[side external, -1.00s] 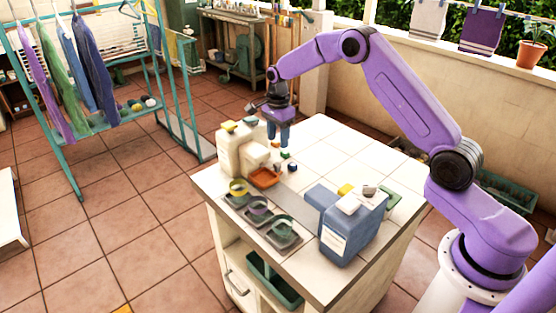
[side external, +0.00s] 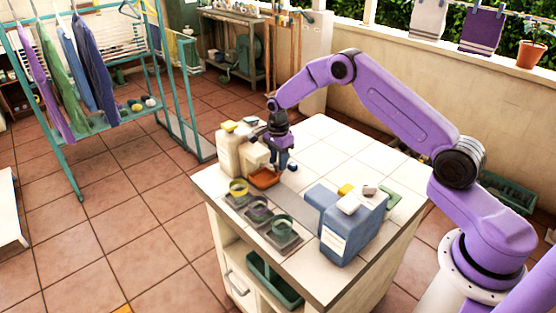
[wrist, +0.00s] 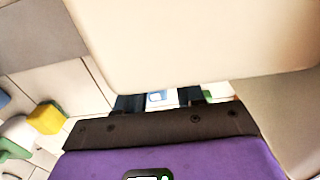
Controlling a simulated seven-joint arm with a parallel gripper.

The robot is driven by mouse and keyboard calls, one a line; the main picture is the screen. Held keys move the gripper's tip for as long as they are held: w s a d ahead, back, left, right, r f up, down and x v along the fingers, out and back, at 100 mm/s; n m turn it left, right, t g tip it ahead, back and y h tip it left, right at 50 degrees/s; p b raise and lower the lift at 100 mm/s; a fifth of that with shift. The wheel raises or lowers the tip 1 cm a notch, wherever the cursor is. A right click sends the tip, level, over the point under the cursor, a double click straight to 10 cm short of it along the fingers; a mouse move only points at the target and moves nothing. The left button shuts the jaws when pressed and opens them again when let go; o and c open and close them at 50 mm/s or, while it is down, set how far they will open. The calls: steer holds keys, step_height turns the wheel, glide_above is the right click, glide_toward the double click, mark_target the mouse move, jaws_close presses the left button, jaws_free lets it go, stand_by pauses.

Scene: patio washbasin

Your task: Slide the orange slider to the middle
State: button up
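The only clearly orange thing I see is a small shallow tray-like piece (side external: 264,179) on the tiled counter, in front of the cream containers; I cannot make out a slider track on it. My gripper (side external: 281,168) points down, low over the counter just behind and to the right of the orange piece. In the wrist view the fingers of my gripper (wrist: 158,100) stand apart, with a small blue and white patch showing between them. I cannot tell whether they touch anything. A small blue cube (side external: 293,168) lies just right of the fingers.
Cream containers (side external: 229,155) stand close left of my gripper; a large cream surface fills the upper wrist view. A blue jug (side external: 348,230) stands right. The back counter is clear.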

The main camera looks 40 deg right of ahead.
jaws_close()
steer(key=shift+s, duration=0.1)
steer(key=shift+s, duration=5.45)
steer(key=shift+o, duration=1.9)
jaws_free()
step_height(320, 180, up, 17)
steer(key=shift+r, duration=0.2)
